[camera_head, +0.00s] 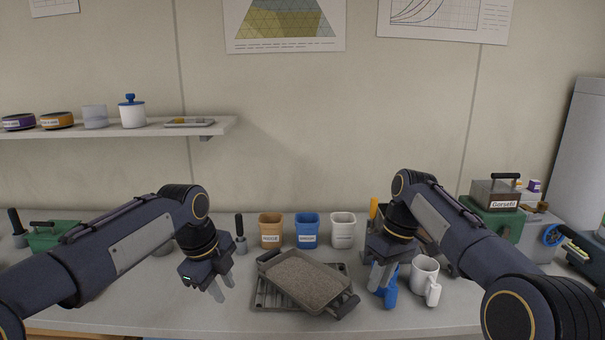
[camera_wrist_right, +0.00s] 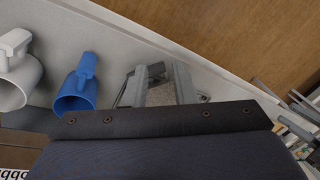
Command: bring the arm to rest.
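My left gripper (camera_head: 222,290) hangs above the worktop, left of a soil-filled tray (camera_head: 345,300). Its fingers look spread, with nothing between them. My right gripper (camera_head: 380,280) points down at the tray's right side, overlapping a blue mug (camera_head: 389,293) in the head view. In the right wrist view its fingers (camera_wrist_right: 160,92) are apart and hold nothing. There the blue mug (camera_wrist_right: 76,98) stands clear to the left of the fingers, with a white mug (camera_wrist_right: 22,85) beyond it. The tray rests on a dark ribbed base (camera_head: 265,299).
The white mug also shows in the head view (camera_head: 424,272). A green case (camera_head: 495,220) is at right. A shelf (camera_head: 180,130) juts from the wall at left.

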